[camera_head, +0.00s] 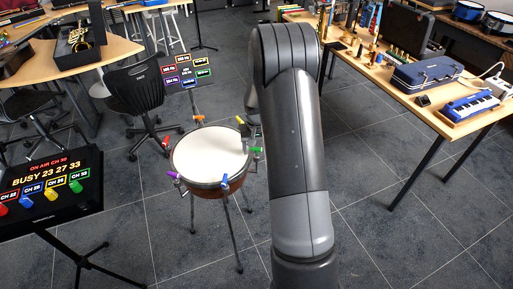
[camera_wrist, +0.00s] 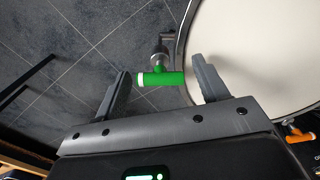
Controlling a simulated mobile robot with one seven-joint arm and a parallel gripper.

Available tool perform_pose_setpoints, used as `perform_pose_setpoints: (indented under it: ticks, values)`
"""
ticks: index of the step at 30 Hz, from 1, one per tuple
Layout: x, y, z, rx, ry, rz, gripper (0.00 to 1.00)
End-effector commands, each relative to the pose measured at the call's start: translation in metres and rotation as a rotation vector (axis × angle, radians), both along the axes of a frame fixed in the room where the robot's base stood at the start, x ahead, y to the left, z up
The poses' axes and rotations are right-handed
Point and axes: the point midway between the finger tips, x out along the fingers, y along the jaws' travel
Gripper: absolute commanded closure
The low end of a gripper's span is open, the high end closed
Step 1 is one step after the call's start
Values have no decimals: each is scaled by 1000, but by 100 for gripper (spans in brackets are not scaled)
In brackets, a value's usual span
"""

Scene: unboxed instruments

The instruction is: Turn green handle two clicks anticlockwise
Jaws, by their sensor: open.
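The green handle (camera_wrist: 160,79) is a short T-shaped grip on the rim of the drum (camera_wrist: 250,40), white at one end. In the wrist view it lies between the two open fingers of my gripper (camera_wrist: 160,86). Its white end is close to the left finger and its other end is close to the right finger; I cannot tell whether either touches. In the head view the green handle (camera_head: 255,150) shows at the drum's right edge, beside my arm.
Orange (camera_head: 198,119), yellow (camera_head: 240,120), red (camera_head: 166,142) and purple (camera_head: 173,175) handles ring the drum, which stands on thin legs. A sign panel (camera_head: 184,72) stands behind it. A black display panel (camera_head: 48,186) is at left. An instrument table (camera_head: 424,117) is at right.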

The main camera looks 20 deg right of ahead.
Motion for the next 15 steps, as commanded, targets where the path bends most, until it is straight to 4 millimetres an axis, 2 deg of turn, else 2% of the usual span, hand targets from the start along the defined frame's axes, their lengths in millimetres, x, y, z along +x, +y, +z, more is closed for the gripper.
perform_pose_setpoints:
  ticks: [2,15]
  values:
    - [0,0,0,0,0,0,34]
    - [0,0,0,0,0,0,70]
